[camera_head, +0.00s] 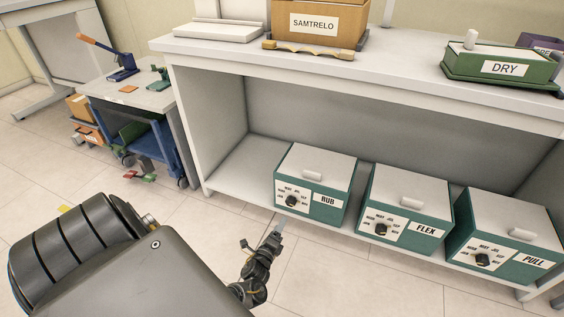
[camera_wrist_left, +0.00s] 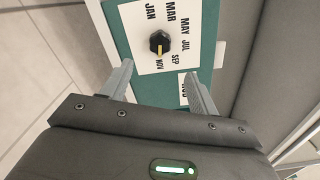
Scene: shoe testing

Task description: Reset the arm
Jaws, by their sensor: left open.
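In the left wrist view the two fingers of my left gripper (camera_wrist_left: 161,70) are spread apart, and a black dial knob (camera_wrist_left: 160,42) on a white month plate shows beyond and between the tips. The knob also shows on the RUB box in the head view (camera_head: 291,201). The fingers look apart from the knob. My right gripper is in neither view.
Boxes marked FLEX (camera_head: 425,230) and PULL (camera_head: 534,263) stand right of RUB on the shelf. Above, the worktop (camera_head: 400,70) holds a SAMTRELO carton (camera_head: 335,27) and a DRY box (camera_head: 505,68). A small bench (camera_head: 150,97) stands left. Floor before the shelf is clear.

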